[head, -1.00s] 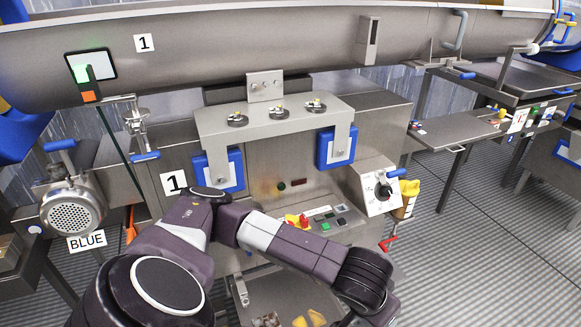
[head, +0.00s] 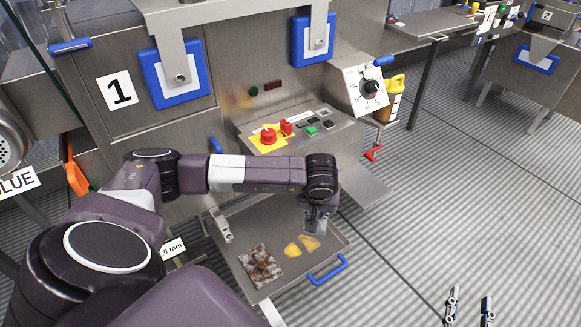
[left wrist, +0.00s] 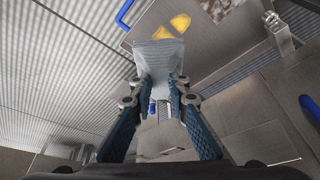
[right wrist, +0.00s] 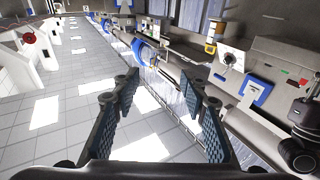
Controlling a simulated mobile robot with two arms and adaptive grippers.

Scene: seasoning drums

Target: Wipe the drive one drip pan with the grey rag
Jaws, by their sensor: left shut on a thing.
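The drip pan (head: 318,252) is a grey metal tray with a blue handle, under the machine marked 1. A brown, mottled patch (head: 261,265) and yellow stains (head: 301,245) lie on it; the yellow stains also show in the left wrist view (left wrist: 180,23). My left gripper (left wrist: 158,88) is shut on the grey rag (left wrist: 159,58), which sticks out past the fingertips. In the head view the rag (head: 316,222) hangs at the pan's far right part; whether it touches the pan I cannot tell. My right gripper (right wrist: 166,84) is open and empty, away from the pan.
A control panel (head: 297,131) with a red knob on yellow stands above the pan. A rotary switch box (head: 366,90) and a yellow object (head: 395,88) are to its right. Grey ridged floor (head: 440,200) lies open to the right.

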